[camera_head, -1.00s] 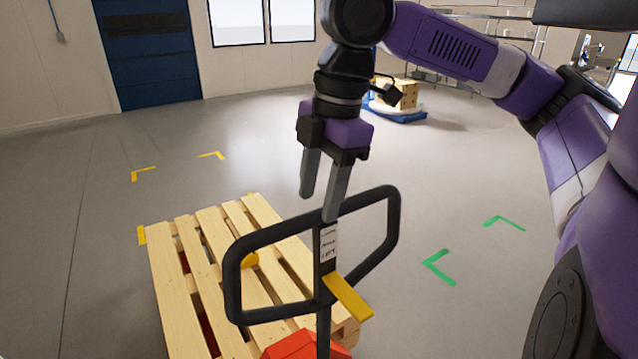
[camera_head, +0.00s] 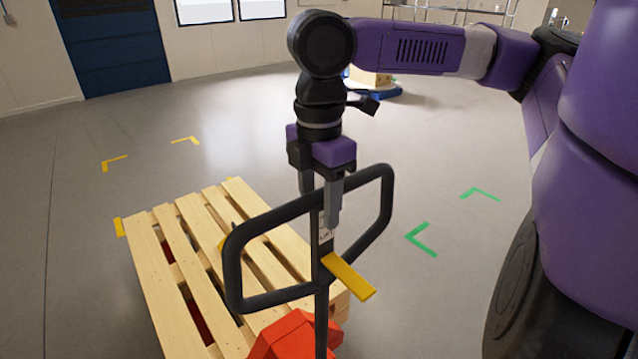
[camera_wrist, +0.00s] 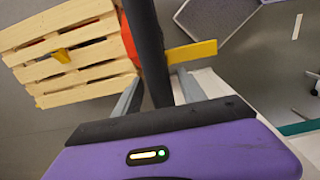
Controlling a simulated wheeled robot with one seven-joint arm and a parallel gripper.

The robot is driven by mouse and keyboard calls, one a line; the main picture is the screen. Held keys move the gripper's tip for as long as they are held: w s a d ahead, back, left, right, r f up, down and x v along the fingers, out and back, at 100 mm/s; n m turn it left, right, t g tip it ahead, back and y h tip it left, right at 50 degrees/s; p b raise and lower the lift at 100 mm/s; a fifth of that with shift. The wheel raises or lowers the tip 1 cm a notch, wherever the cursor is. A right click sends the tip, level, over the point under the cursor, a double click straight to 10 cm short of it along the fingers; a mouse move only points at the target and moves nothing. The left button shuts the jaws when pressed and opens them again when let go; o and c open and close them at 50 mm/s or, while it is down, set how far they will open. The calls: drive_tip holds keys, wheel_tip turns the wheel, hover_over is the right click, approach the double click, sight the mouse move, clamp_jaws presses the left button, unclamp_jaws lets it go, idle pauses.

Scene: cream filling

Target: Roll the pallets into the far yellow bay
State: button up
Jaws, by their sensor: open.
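A wooden pallet (camera_head: 179,240) sits low on a red pallet jack (camera_head: 290,337), inside or near yellow corner marks on the floor. The jack's black loop handle (camera_head: 235,265) stands upright, with a yellow lever (camera_head: 348,277) at its front. My gripper (camera_head: 320,208) points down at the handle's top, its two fingers apart on either side of the central bar. In the wrist view the dark bar (camera_wrist: 147,50) passes between the open fingers, with the yellow lever (camera_wrist: 192,52) to its right and the pallet (camera_wrist: 70,45) to its left. Whether the fingers touch the bar cannot be told.
Yellow floor corners (camera_head: 115,162) lie beyond the pallet on the left. Green corners (camera_head: 422,240) mark the floor at right. A blue pallet jack (camera_head: 385,91) with a wooden load stands at the back near shelving. The floor between is clear.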

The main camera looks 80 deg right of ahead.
drive_tip(key=shift+f, duration=0.45)
drive_tip(key=shift+c, duration=0.2)
clamp_jaws()
idle(0.9)
idle(1.6)
